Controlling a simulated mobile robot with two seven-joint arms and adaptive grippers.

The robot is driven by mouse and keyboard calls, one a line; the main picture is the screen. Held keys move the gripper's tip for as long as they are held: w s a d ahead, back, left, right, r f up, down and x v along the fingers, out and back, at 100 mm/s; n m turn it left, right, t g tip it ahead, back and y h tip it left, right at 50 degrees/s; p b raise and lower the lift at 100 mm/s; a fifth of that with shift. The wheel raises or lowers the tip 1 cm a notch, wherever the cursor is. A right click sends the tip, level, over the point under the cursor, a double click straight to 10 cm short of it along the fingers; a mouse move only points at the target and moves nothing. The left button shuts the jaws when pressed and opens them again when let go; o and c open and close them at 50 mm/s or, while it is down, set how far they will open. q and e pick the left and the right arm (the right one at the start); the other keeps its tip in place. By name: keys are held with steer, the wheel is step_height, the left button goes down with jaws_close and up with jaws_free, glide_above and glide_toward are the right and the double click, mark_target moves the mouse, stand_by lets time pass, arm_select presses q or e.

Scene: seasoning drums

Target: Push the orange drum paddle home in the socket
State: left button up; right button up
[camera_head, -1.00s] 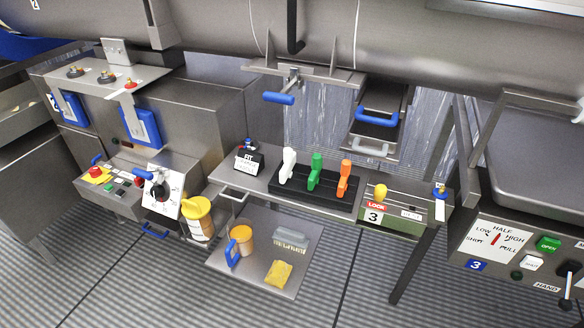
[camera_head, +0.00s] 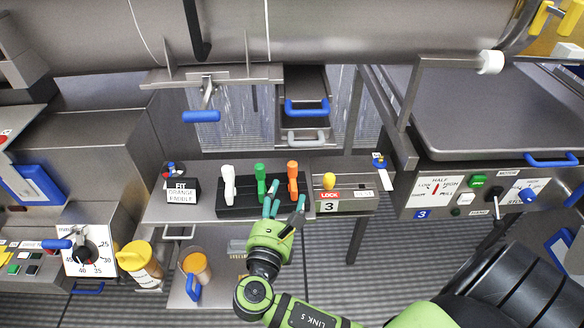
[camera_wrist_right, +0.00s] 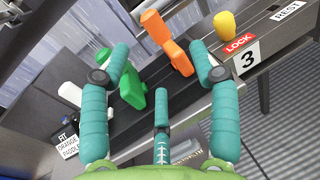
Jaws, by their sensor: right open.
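The orange drum paddle (camera_head: 292,173) stands upright in the black socket block (camera_head: 240,209), beside a green paddle (camera_head: 260,178) and a white paddle (camera_head: 228,184). My right gripper (camera_head: 285,208) is open, its fingers pointing toward the block just in front of the orange and green paddles. In the right wrist view the orange paddle (camera_wrist_right: 166,43) shows beyond the spread fingers, nearer the right finger. The green paddle (camera_wrist_right: 131,85) is close to the left finger. I cannot tell how deep the orange paddle sits. My left gripper is out of view.
A yellow knob (camera_head: 329,181) stands by the red LOCK label (camera_head: 330,195) and number 3, right of the block. A sign (camera_head: 180,191) reading "FIT ORANGE PADDLE" is at the left. A yellow-lidded container (camera_head: 140,263) stands lower left.

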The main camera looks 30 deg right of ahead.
mark_target(289, 174)
steer(key=shift+w+d+r, duration=0.2)
steer(key=shift+w+d, duration=0.35)
steer(key=shift+w, duration=0.15)
steer(key=shift+w+d+r+p, duration=0.1)
steer(key=shift+w+d+p, duration=0.15)
steer(key=shift+p, duration=0.15)
steer(key=p+x, duration=0.1)
steer(key=x, duration=0.3)
steer(key=shift+w+r, duration=0.1)
steer(key=shift+w+d, duration=0.15)
steer(key=shift+d, duration=0.05)
steer(key=c, duration=1.1)
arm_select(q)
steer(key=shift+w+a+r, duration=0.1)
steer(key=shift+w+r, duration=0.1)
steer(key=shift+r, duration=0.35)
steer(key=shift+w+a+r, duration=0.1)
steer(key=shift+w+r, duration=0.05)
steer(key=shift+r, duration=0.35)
arm_select(e)
jaws_close()
